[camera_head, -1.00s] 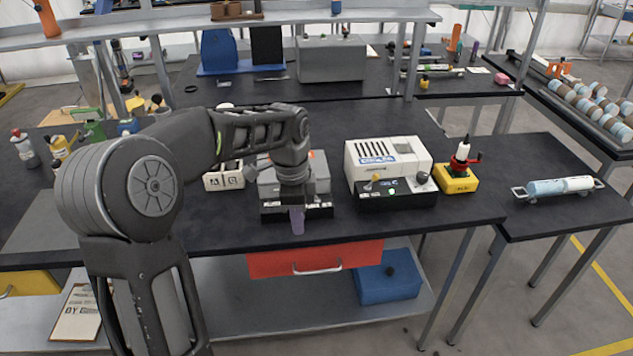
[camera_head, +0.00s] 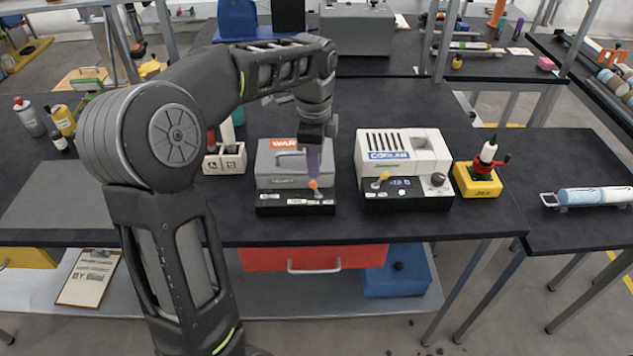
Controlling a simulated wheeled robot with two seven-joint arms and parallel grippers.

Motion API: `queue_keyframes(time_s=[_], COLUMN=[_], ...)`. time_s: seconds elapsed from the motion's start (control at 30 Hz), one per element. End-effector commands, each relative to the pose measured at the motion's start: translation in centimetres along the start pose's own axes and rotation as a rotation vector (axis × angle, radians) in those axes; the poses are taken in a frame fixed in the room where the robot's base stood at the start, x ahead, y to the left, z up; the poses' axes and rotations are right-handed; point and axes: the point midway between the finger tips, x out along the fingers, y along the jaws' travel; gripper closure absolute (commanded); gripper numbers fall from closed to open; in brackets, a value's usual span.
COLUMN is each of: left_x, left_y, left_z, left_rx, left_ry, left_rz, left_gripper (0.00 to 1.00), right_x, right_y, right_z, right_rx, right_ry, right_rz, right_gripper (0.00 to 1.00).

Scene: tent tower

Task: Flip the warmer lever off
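The warmer (camera_head: 279,182) is a grey box with an orange label reading "WAR" and a black front panel, on the dark bench. Its lever, with an orange knob (camera_head: 313,184), stands at the right part of the front panel. The gripper covers the right end of the label. My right gripper is not in view.
A white coolant unit (camera_head: 404,158) with a yellow-knobbed lever stands close to the right of the warmer. A yellow box with a red-handled part (camera_head: 479,180) is further right. A small white lettered holder (camera_head: 225,160) stands to the left. The bench front edge is clear.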

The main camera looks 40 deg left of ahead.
Motion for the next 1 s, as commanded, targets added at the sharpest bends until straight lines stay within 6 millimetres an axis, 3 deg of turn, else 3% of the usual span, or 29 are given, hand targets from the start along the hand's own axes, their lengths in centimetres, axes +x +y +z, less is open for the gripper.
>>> queue_keyframes(time_s=[0.53,0.9,1.0], left_x=[6.9,7.6,7.6], left_y=[0.0,0.0,0.0], left_z=[0.0,0.0,0.0], left_rx=[-0.001,-0.001,-0.001], left_ry=[-0.001,0.000,0.000], left_rz=[0.003,0.000,0.000], left_gripper=[0.78,0.78,0.86], right_x=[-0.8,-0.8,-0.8], right_y=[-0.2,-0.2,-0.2], right_z=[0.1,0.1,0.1], right_rx=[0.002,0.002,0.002], right_ry=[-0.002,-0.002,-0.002], right_rz=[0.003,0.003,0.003], right_gripper=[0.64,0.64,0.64])
